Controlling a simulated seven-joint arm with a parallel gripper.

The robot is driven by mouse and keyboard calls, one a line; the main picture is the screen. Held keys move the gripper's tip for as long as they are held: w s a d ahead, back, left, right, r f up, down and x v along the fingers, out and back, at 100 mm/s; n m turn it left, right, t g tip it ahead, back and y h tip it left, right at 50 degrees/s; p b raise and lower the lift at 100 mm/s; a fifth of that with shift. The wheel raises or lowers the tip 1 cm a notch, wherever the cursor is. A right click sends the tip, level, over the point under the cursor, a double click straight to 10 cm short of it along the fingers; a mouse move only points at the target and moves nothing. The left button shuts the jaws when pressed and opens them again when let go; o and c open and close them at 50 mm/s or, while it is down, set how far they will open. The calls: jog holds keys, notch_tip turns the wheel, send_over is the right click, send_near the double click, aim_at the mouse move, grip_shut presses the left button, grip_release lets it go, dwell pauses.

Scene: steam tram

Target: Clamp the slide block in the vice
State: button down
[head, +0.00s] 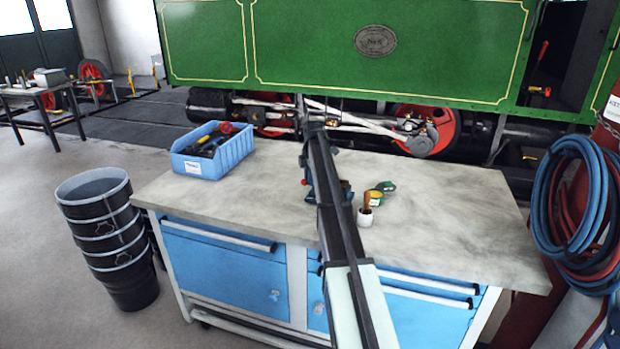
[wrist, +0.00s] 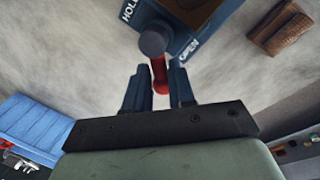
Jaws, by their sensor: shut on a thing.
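The blue vice (wrist: 185,25) stands on the bench and shows at the top of the wrist view, with white letters reading OPEN and part of another word. Its red-ended lever (wrist: 159,78) lies between the fingers of my gripper (wrist: 159,92), which is shut on it. In the head view the vice (head: 308,181) is partly hidden behind my arm. A brown block (wrist: 283,30), which looks like the slide block, lies on the bench beside the vice, apart from it.
A blue bin of tools (head: 213,155) stands at the bench's left. The bench top (head: 455,215) is clear at right. A green tram (head: 320,45) stands behind.

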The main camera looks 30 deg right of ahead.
jog(key=shift+w+d+m+g+h, duration=0.45)
jog(key=shift+w+m, duration=0.2)
jog(key=shift+m, duration=2.4)
jog(key=shift+w+d+m+g+h, duration=0.2)
jog(key=shift+w+d+m+g, duration=0.3)
jog(key=shift+m, duration=2.5)
jog(key=shift+w+d+m+g+h, duration=0.3)
jog(key=shift+w+d+m, duration=0.4)
jog(key=shift+m, duration=2.35)
jog(key=c, duration=1.1)
grip_release()
jog(key=shift+a+r, duration=0.1)
jog(key=shift+r, duration=0.05)
jog(key=a+r, duration=0.1)
jog(key=r, duration=0.8)
jog(key=a+r, duration=0.1)
jog(key=r, duration=0.3)
jog(key=shift+w+a+r, duration=0.15)
jog(key=shift+a, duration=0.15)
